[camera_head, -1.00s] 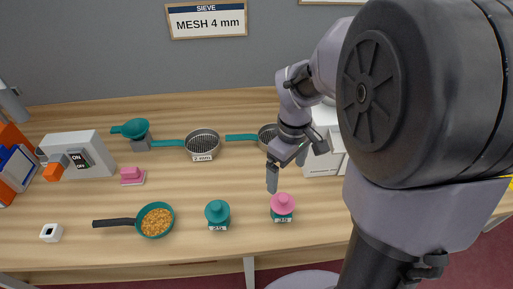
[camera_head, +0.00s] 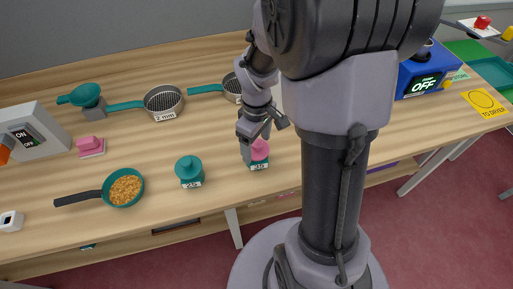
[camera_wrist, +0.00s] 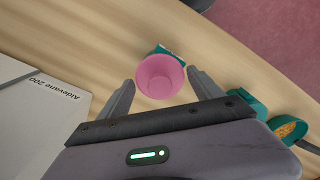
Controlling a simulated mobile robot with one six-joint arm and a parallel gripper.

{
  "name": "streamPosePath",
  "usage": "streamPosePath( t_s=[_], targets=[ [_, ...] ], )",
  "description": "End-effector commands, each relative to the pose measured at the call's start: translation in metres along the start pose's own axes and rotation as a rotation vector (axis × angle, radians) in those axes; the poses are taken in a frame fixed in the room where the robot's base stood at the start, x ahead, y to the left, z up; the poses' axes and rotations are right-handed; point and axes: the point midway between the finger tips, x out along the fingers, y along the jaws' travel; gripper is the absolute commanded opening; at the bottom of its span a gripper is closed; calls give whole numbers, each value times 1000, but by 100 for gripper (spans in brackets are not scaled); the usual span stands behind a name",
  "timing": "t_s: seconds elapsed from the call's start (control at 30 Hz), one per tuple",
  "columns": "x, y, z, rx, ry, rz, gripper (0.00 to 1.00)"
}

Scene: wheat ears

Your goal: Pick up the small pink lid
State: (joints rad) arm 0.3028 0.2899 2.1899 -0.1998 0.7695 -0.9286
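The small pink lid (camera_head: 259,148) sits on a teal jar (camera_head: 258,165) with a white number label, near the front of the bench. In the wrist view the pink lid (camera_wrist: 160,77) looks like a round pink cup shape, with part of the teal jar (camera_wrist: 166,48) showing behind it. My gripper (camera_wrist: 162,84) is open, with one finger on each side of the lid and visible gaps to both. In the head view my gripper (camera_head: 255,146) is right at the lid and partly covers it; contact cannot be told.
A pale box (camera_wrist: 38,115) is beside my gripper in the wrist view.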

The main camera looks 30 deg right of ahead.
Motion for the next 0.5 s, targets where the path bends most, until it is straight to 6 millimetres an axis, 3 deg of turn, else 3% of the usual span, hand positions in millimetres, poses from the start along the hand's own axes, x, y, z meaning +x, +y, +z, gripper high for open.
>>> streamPosePath(
  t_s=[0.03,0.2,0.5],
  targets=[
    [0,0,0,0,0,0,63],
    [0,0,0,0,0,0,30],
    [-3,0,0,0,0,1,29]
  ],
)
